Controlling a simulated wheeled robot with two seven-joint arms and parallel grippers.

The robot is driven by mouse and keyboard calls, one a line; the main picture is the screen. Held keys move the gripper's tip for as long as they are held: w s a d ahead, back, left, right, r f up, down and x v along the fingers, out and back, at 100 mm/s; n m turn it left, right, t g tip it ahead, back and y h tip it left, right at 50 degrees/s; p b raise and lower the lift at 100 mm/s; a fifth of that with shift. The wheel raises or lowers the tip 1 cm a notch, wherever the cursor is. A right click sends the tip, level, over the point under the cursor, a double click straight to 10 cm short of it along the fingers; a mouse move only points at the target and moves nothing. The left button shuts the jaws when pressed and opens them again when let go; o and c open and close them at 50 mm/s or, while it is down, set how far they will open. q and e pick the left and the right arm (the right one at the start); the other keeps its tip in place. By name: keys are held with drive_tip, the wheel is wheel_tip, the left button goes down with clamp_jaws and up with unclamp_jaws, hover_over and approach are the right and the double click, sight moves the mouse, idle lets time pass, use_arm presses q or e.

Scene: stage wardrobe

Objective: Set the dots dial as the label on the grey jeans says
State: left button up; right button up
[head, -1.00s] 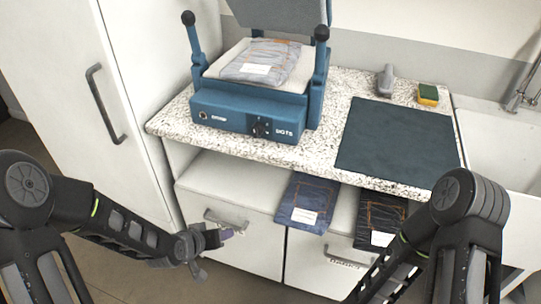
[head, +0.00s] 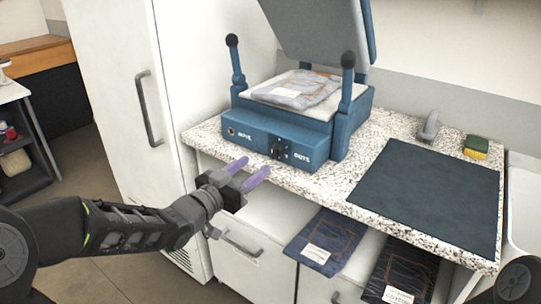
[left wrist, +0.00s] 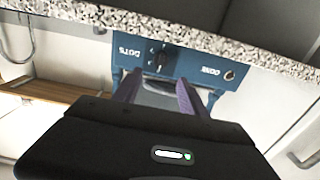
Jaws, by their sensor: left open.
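The blue press (head: 290,130) stands on the speckled counter with its lid raised. Its front panel carries the black dots dial (head: 279,149) beside the word DOTS, and a small round knob at the left. The grey jeans (head: 298,91) lie folded on the press's pale bed with a white label (head: 285,92), too small to read. My left gripper (head: 251,175) is open and empty, its purple fingers pointing at the panel, short of the dial. The left wrist view shows the dial (left wrist: 161,59) upside down, beyond the fingers (left wrist: 158,90). My right gripper is out of view.
Dark blue jeans (head: 326,240) and black jeans (head: 401,272) with labels hang at the counter's front. A dark mat (head: 428,192) covers the counter's right part. A grey handled tool (head: 429,126) and a sponge (head: 476,147) lie behind it. A tall white cabinet (head: 115,100) stands left.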

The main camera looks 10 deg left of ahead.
sight(272, 152)
use_arm(q)
drive_tip(key=x, duration=0.7)
drive_tip(key=shift+w, duration=0.35)
clamp_jaws()
idle(0.3)
